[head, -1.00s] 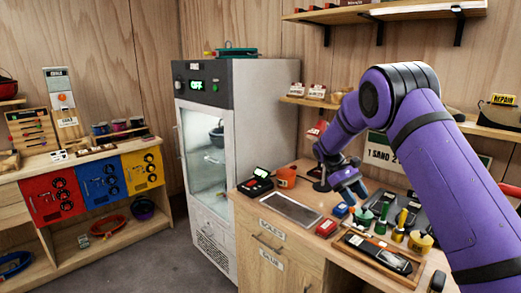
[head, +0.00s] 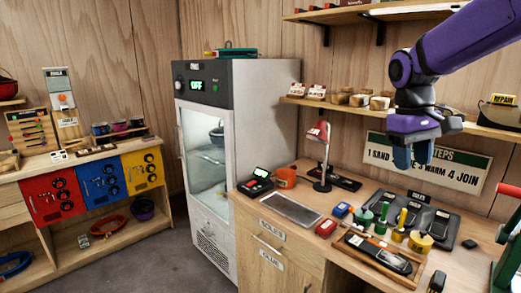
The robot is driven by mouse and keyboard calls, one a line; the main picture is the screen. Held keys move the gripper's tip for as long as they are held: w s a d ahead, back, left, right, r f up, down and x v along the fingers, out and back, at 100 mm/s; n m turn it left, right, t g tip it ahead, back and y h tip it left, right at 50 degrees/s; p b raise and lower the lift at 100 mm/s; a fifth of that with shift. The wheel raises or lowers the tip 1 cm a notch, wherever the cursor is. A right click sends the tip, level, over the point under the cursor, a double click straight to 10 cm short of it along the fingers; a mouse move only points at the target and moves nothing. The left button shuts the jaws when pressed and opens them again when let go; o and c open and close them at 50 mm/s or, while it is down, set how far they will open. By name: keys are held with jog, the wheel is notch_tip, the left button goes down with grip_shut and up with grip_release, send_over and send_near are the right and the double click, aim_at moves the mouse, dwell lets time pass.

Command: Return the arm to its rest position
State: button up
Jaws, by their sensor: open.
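My arm is purple and comes in from the upper right of the head view. My gripper (head: 412,156) hangs pointing down, open and empty, in the air above the back of the wooden workbench (head: 345,260). Its blue-grey fingers are in front of the green and white steps sign (head: 455,172) and hide part of its wording. The gripper is well clear of the tools on the bench.
Below are a red lamp (head: 319,135), an orange mug (head: 286,177), a grey tray (head: 291,208), a yellow tape roll (head: 420,243) and bottles. A wall shelf (head: 475,127) with small blocks lies behind the gripper. A fridge (head: 245,110) stands left.

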jog(key=s+a+m+t+y, duration=0.1)
jog(key=s+t, duration=0.5)
jog(key=s, duration=1.4)
jog(key=shift+s+a+r+m, duration=0.2)
jog(key=shift+r+m, duration=0.1)
jog(key=shift+m, duration=0.5)
